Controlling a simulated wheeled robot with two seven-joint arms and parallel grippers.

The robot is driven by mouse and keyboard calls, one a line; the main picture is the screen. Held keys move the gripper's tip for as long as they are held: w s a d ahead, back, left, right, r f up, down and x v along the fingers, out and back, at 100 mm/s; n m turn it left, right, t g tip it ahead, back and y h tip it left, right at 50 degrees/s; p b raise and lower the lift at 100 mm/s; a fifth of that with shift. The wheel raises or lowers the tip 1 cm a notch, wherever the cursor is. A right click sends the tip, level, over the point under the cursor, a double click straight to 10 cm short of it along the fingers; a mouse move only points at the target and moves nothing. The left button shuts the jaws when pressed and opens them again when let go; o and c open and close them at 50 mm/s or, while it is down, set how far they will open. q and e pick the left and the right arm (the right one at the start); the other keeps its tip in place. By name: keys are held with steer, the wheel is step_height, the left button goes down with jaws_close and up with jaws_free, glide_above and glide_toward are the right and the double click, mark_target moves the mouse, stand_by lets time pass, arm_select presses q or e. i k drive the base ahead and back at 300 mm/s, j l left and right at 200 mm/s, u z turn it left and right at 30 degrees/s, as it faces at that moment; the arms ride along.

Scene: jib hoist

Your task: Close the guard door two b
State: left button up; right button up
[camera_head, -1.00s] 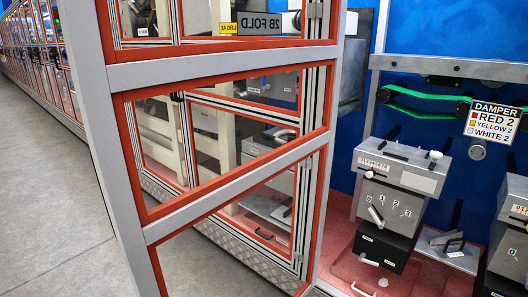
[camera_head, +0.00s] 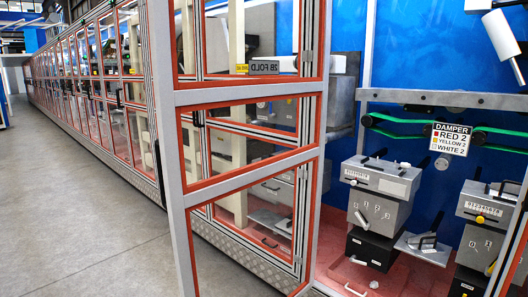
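The guard door (camera_head: 250,90) stands swung open, in the middle of the view. It has a grey frame with red-orange trim and clear panels. Its free grey edge (camera_head: 172,130) is at the left, towards me. Its other side is at the right, beside the open bay, where hinges (camera_head: 307,57) show. A "2B FOLD" sign (camera_head: 265,67) reads mirrored near the door's top. The door's top and lowest end are cut off by the frame. Neither of my grippers is in view.
The open bay holds grey control boxes (camera_head: 381,188), a damper sign (camera_head: 451,138), green belts (camera_head: 395,130) and a red floor (camera_head: 335,262). A white cylinder (camera_head: 500,36) hangs top right. Another framed edge (camera_head: 514,250) is at lower right. Grey floor (camera_head: 75,220) at left is clear.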

mark_target(173, 97)
steer(key=z, duration=2.1)
steer(key=k+j, duration=0.1)
steer(key=j, duration=0.5)
steer(key=k+j, duration=0.1)
steer(key=j, duration=0.45)
steer(key=k+j, duration=0.1)
steer(key=j, duration=0.5)
steer(key=k+j, duration=0.1)
steer(key=j, duration=0.5)
steer(key=k+j, duration=0.1)
steer(key=j, duration=1.05)
steer(key=k+j, duration=0.15)
steer(key=j, duration=0.45)
steer(key=k+j, duration=0.1)
steer(key=j, duration=0.5)
steer(key=k+j+z, duration=0.1)
steer(key=j+z, duration=0.15)
steer(key=z, duration=0.15)
steer(key=k+j+z, duration=0.1)
steer(key=z, duration=0.3)
steer(key=k+j, duration=0.05)
steer(key=j, duration=0.05)
